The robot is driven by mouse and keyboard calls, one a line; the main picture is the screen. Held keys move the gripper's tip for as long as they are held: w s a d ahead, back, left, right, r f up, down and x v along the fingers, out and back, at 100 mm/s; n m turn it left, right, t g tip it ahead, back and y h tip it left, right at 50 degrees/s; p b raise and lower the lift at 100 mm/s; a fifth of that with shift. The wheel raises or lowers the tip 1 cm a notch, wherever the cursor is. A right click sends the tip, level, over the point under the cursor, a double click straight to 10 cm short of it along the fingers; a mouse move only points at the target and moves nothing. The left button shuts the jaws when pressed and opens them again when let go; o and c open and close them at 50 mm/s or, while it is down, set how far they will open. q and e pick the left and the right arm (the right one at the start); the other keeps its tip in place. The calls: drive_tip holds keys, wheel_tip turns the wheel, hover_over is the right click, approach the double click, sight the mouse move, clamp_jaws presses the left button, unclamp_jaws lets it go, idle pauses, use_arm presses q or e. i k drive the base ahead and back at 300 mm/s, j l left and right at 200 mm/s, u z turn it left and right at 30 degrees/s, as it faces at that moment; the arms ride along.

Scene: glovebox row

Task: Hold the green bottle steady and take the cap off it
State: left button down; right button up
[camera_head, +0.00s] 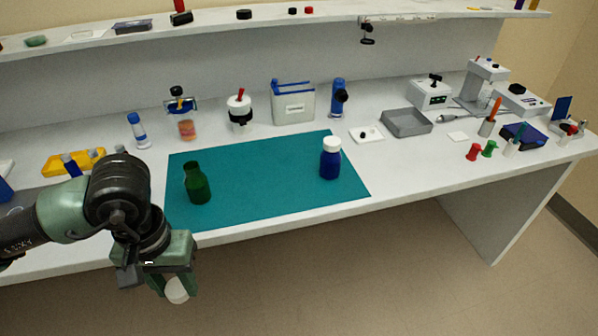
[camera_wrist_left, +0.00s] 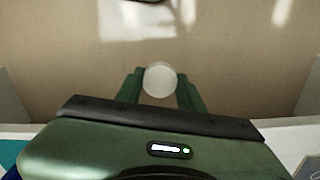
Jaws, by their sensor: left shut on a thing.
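The green bottle (camera_head: 198,184) stands upright on the teal mat (camera_head: 262,190), near its left side. Its neck is bare, with no cap on it. My left gripper (camera_head: 173,288) is in front of the bench's front edge, below and left of the bottle and apart from it. It is shut on a round white cap (camera_head: 178,291). In the left wrist view the cap (camera_wrist_left: 160,79) sits between the two green fingers, with the floor behind it. My right gripper is in neither view.
A blue bottle (camera_head: 330,160) with a white cap stands on the right of the mat. A grey tray (camera_head: 406,123), a white box (camera_head: 294,105) and a yellow rack (camera_head: 72,161) stand around the mat. A shelf runs along the back.

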sight(196, 184)
drive_tip(key=i+j+z, duration=0.15)
drive_tip(key=z, duration=0.3)
drive_tip(key=i+j+z, duration=0.1)
drive_tip(key=j+z, duration=0.35)
drive_tip(key=i+j+z, duration=0.1)
drive_tip(key=j+z, duration=0.2)
drive_tip(key=z, duration=0.15)
